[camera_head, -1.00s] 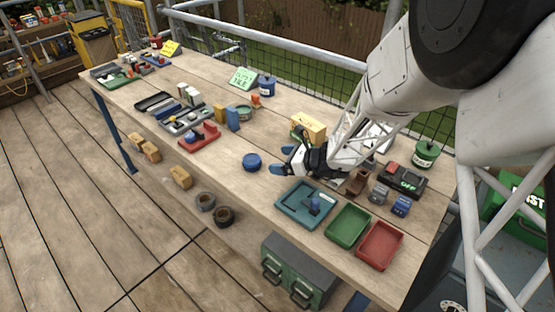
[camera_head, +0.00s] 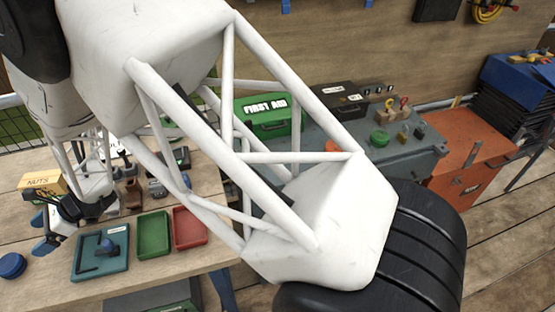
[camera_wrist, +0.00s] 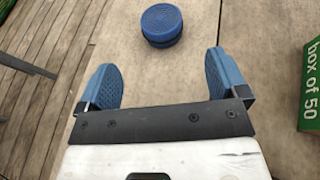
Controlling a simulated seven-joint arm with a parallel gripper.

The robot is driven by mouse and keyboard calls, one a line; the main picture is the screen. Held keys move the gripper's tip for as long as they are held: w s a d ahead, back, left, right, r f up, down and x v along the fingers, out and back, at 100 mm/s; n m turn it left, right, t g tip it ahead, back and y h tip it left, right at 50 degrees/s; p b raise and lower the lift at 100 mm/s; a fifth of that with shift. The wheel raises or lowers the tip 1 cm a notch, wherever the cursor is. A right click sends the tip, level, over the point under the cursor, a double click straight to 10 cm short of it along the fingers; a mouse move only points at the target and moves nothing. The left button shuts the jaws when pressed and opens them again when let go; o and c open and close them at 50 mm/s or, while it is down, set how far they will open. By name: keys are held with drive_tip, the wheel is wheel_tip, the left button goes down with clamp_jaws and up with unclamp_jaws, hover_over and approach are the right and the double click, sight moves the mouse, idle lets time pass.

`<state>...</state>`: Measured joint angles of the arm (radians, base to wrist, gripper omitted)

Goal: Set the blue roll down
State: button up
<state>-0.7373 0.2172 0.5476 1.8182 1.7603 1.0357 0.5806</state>
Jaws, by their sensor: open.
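The blue roll (camera_head: 12,265) lies flat on the wooden bench at the lower left of the head view. It also shows at the top of the wrist view (camera_wrist: 161,28), resting on the bench top. My gripper (camera_head: 43,231) is open and empty, just to the right of the roll in the head view. In the wrist view its two blue finger pads (camera_wrist: 163,75) are spread wide, with bare bench between them. The roll sits beyond the fingertips, apart from both pads.
A teal tray (camera_head: 80,268) holding a blue-handled tool, a green tray (camera_head: 153,235) and a red tray (camera_head: 189,228) stand right of my gripper. A nuts box (camera_head: 42,184) is behind it. A green box (camera_wrist: 311,85) is at the wrist view's right. The bench edge (camera_wrist: 62,120) lies left.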

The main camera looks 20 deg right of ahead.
drive_tip(key=s+d+r+n+t+h, duration=0.1)
drive_tip(key=d+r+n+h, duration=0.15)
drive_tip(key=d+r, duration=0.6)
drive_tip(key=d+r+n+h, duration=0.1)
drive_tip(key=d+r+n, duration=0.25)
drive_tip(key=d, duration=1.05)
drive_tip(key=s+d+r+n+t+h, duration=0.1)
drive_tip(key=d+r+n+h, duration=0.15)
drive_tip(key=d+r, duration=0.6)
drive_tip(key=s+d+r+n+t+h, duration=0.1)
drive_tip(key=s+d, duration=0.4)
drive_tip(key=d, duration=0.6)
drive_tip(key=s+d+r+n+t+h, duration=0.1)
drive_tip(key=s+d+n+t+h, duration=0.1)
drive_tip(key=s+d, duration=0.4)
drive_tip(key=s+d+r+n+t+h, duration=0.1)
drive_tip(key=s+d+n+h, duration=0.2)
drive_tip(key=d, duration=1.3)
drive_tip(key=s+h, duration=0.1)
drive_tip(key=s, duration=0.1)
drive_tip(key=shift+s+d+r+h, duration=0.2)
drive_tip(key=shift+s+r+h, duration=0.05)
drive_tip(key=shift+s+h, duration=0.1)
